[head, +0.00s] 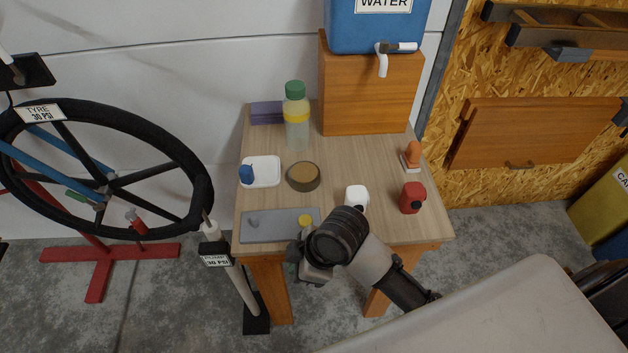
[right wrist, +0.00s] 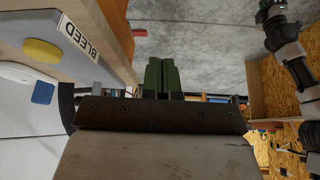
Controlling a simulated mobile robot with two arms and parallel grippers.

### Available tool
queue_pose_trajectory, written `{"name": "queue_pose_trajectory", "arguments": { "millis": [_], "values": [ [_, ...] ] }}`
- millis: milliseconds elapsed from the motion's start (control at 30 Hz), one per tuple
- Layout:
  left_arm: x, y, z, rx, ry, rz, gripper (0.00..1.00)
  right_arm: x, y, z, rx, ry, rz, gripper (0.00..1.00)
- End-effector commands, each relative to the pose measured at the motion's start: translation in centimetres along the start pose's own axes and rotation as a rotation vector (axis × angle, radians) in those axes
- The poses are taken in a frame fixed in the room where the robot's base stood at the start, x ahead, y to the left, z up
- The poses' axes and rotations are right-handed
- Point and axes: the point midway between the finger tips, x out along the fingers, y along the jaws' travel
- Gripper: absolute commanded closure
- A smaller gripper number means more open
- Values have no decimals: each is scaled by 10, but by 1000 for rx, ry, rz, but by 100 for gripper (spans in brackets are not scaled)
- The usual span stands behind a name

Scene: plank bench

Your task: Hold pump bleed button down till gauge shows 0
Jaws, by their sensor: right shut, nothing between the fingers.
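The round yellow bleed button (head: 305,221) sits on a grey plate (head: 280,231) at the table's front edge. The right wrist view shows the button (right wrist: 43,51) beside a BLEED label (right wrist: 78,38). My right gripper (right wrist: 160,66) has its green fingers shut and empty. They are apart from the button, which lies to their left in that view. My left gripper is not in view.
A wheel (head: 170,145) on a red stand (head: 98,262) is at left, with a TYRE 30 PSI sign (head: 41,113). The wooden table (head: 270,205) also holds a bottle (head: 297,130), a round dish (head: 303,177), a red item (head: 412,198) and a blue water container (head: 370,28) on a box.

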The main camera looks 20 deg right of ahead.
Motion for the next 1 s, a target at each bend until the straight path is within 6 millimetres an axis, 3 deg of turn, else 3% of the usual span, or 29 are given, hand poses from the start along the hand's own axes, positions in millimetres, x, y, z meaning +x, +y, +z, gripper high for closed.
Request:
{"name": "queue_pose_trajectory", "arguments": {
  "millis": [33, 333, 567, 700, 1000],
  "values": [
    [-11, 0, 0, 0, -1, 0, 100, -21, 1, -19, -125, 6, -23, 100],
    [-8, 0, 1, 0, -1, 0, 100, -25, 25, -56, -729, -22, -199, 100],
    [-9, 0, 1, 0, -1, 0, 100, -46, 60, -64, -1105, -74, -343, 100],
    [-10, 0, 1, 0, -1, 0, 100, -67, 87, -64, -1287, -101, -434, 100],
    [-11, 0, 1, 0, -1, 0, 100, -119, 136, -61, -1519, -106, -583, 100]
  ]
}}
